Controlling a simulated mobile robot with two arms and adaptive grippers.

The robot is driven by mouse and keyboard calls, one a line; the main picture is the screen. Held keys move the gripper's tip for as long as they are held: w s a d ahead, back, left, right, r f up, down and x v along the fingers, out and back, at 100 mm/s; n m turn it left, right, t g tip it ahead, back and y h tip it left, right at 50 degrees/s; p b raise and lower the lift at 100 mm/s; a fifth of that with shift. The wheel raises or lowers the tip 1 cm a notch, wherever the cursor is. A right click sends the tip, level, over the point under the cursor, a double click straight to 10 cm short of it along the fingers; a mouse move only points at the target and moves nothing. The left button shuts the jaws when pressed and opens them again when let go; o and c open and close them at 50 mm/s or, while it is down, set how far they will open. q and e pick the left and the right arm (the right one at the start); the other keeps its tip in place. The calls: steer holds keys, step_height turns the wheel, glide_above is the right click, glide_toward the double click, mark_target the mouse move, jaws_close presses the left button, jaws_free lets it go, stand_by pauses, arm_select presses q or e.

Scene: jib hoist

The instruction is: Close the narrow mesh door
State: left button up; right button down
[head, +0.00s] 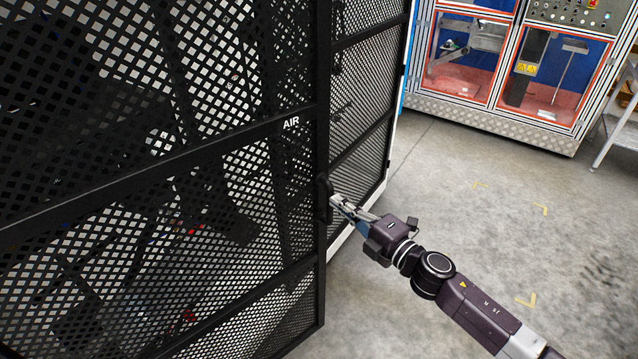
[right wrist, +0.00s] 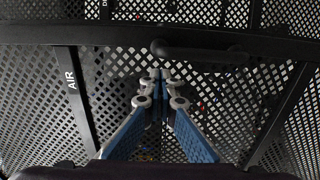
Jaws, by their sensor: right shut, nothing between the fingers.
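A black mesh door (head: 225,150) with a white AIR label on its crossbar fills the left of the head view. It stands at an angle to another mesh panel behind it. Its dark bar handle (head: 323,198) is on the right edge; it also shows in the right wrist view (right wrist: 205,53). My right gripper (head: 336,201) is at that edge, beside the handle. In the right wrist view its fingertips (right wrist: 160,74) are together and empty, just below the handle in the picture. Whether they touch the door is unclear. My left gripper is not in view.
The other mesh panel (head: 362,90) stands behind the door edge, with a pale cabinet edge along its foot. Grey floor (head: 475,240) with yellow corner marks is clear at right. A glazed machine cabinet (head: 490,110) and a metal stand (head: 617,130) are at the back right.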

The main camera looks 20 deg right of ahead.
mark_target(312, 182)
steer(key=p+x, duration=0.2)
steer(key=x, duration=0.6)
